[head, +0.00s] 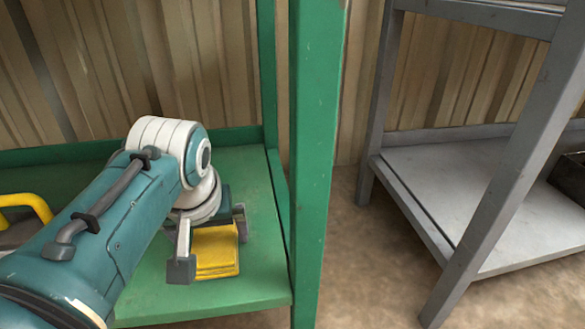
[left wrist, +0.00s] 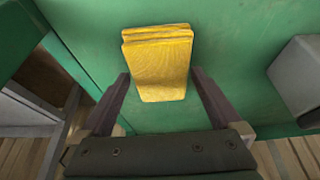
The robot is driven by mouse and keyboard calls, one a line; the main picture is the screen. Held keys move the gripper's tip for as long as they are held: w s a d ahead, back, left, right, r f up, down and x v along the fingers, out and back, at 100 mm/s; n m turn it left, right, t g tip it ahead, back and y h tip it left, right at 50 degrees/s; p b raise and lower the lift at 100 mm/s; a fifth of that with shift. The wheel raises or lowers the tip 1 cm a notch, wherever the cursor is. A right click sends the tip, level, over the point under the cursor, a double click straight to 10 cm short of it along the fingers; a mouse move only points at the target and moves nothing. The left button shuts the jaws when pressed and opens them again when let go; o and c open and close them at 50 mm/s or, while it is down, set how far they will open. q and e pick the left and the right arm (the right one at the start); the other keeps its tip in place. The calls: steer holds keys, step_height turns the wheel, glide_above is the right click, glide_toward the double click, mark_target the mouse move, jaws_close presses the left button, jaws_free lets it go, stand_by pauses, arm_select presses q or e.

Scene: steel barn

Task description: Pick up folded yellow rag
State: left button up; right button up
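The folded yellow rag (head: 216,252) lies on the green shelf (head: 262,215) in the head view. It is a small layered yellow block, partly hidden by my left gripper and arm. My left gripper (head: 210,255) is above and around it, with one finger showing on each side. In the left wrist view the rag (left wrist: 160,62) sits ahead of and between the two open fingers (left wrist: 158,95), with a gap to the fingers visible on both sides. My right gripper does not show in either view.
A green post (head: 316,150) rises at the shelf's right front corner. A grey shelf unit (head: 470,195) stands to the right across bare floor, with a dark box (head: 571,178) on it. A yellow handle (head: 30,203) shows at the far left. A grey object (left wrist: 300,78) is at the wrist view's right.

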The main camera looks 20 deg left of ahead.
mark_target(212, 241)
arm_select(q)
steer(key=shift+d, duration=0.1)
steer(key=shift+c, duration=0.7)
steer(key=shift+a, duration=0.2)
steer(key=c, duration=0.9)
step_height(212, 241, up, 10)
steer(key=p, duration=0.8)
steer(key=shift+p, duration=0.3)
steer(key=o, duration=0.8)
steer(key=c, duration=0.6)
